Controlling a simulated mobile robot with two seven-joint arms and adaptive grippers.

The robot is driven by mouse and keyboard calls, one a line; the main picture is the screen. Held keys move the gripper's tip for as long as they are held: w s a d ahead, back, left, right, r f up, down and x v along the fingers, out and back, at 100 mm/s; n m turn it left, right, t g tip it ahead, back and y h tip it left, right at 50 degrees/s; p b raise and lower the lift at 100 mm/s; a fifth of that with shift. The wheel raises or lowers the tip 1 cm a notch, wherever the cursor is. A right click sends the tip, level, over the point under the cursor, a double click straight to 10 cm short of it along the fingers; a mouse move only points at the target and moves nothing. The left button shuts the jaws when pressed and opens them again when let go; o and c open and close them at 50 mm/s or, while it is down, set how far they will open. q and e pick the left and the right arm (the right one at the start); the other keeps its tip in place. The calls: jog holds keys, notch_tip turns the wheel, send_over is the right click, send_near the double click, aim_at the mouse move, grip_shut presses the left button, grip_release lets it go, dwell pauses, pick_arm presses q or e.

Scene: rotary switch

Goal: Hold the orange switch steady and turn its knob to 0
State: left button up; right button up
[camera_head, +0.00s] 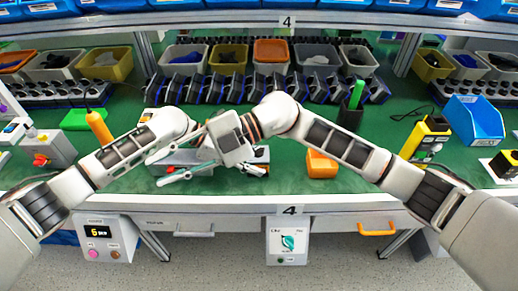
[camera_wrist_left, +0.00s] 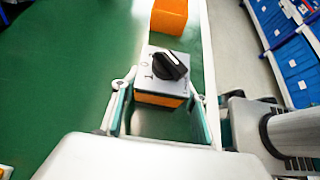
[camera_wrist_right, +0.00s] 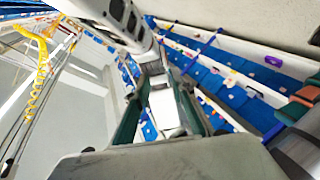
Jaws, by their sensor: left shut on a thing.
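The orange switch (camera_wrist_left: 160,98) has an orange base, a grey top plate and a black knob (camera_wrist_left: 170,66). It sits between the fingers of my left gripper (camera_wrist_left: 160,112), which is shut on its sides. The knob is turned at a slant to the plate; its exact setting is too small to read. My right gripper (camera_head: 154,170) is open and empty, pointing left across my left arm. It is also open in the right wrist view (camera_wrist_right: 160,100).
An orange block (camera_head: 321,163) lies on the table right of my left gripper. A yellow device (camera_head: 428,135) and a blue bin (camera_head: 474,119) stand at the right. Rows of bins and dark devices line the back. My arms cross closely at mid-table.

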jog(key=w+d+t+h, duration=0.2)
jog(key=w+h, duration=0.2)
jog(key=m+t+h, duration=0.4)
jog(key=m+h, duration=0.2)
jog(key=h, duration=0.4)
send_near(258, 148)
jog(key=shift+w+a, duration=0.1)
jog(key=shift+w, duration=0.05)
jog(key=shift+f, duration=4.05)
grip_shut()
